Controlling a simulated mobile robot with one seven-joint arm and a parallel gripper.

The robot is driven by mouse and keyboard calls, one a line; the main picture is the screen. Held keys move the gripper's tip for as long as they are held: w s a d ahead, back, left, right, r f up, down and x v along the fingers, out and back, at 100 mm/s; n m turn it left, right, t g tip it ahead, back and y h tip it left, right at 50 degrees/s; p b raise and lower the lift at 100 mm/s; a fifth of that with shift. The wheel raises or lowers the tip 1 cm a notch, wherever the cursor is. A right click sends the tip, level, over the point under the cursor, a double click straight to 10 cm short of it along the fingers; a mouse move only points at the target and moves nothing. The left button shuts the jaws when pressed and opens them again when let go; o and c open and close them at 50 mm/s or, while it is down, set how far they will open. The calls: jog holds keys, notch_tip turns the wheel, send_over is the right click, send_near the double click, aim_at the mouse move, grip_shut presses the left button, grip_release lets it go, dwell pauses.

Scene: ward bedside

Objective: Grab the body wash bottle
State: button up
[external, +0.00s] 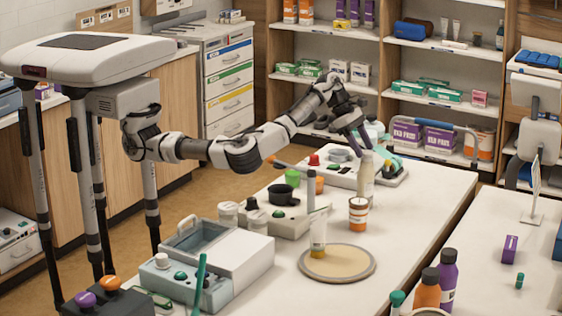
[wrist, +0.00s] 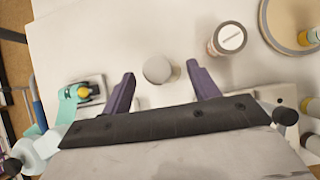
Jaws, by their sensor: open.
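A tall cream bottle (external: 365,180), which I take to be the body wash bottle, stands upright on the white table, past an orange-and-white jar. Its pale round top (wrist: 158,69) shows from above in the wrist view, between the two finger tips. My gripper (external: 359,143) is open and points down above the bottle; it also shows in the wrist view (wrist: 160,68). Clear gaps show on both sides of the bottle top. How far the fingertips are above it is hard to tell.
The orange-and-white jar (external: 358,215) stands close by, also in the wrist view (wrist: 229,38). A round tray (external: 318,270) holds a tube (external: 318,228). A device with a teal part (external: 387,148) sits behind the bottle. The table right of the jar is clear.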

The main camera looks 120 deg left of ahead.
aim_at(366, 152)
jog(key=shift+p+x, duration=0.35)
jog(key=shift+x, duration=1.4)
jog(key=shift+a, duration=0.15)
grip_shut()
